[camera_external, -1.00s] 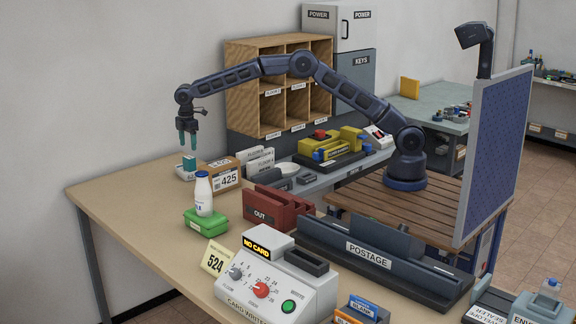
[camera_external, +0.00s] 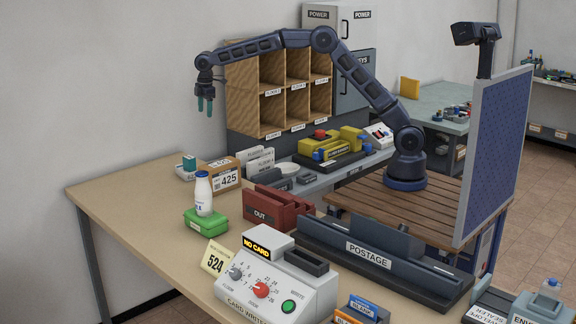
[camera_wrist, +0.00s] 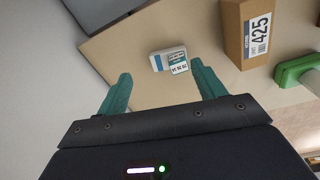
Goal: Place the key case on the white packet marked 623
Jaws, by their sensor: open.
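A small teal box (camera_external: 189,162), which looks like the key case, rests on a low white packet (camera_external: 183,174) at the back left of the table. In the wrist view the box (camera_wrist: 160,61) lies by the packet's printed label (camera_wrist: 179,68); the number is too small to read. My gripper (camera_external: 206,113) is open and empty, with teal fingers, well above the table and apart from the box. In the wrist view the box and packet show beyond and between my spread fingertips (camera_wrist: 160,78).
A brown carton marked 425 (camera_external: 227,178) stands right of the packet. A white bottle (camera_external: 203,194) stands on a green box (camera_external: 206,221). Wooden pigeonholes (camera_external: 240,97) rise behind my arm. The table's left front (camera_external: 140,210) is clear.

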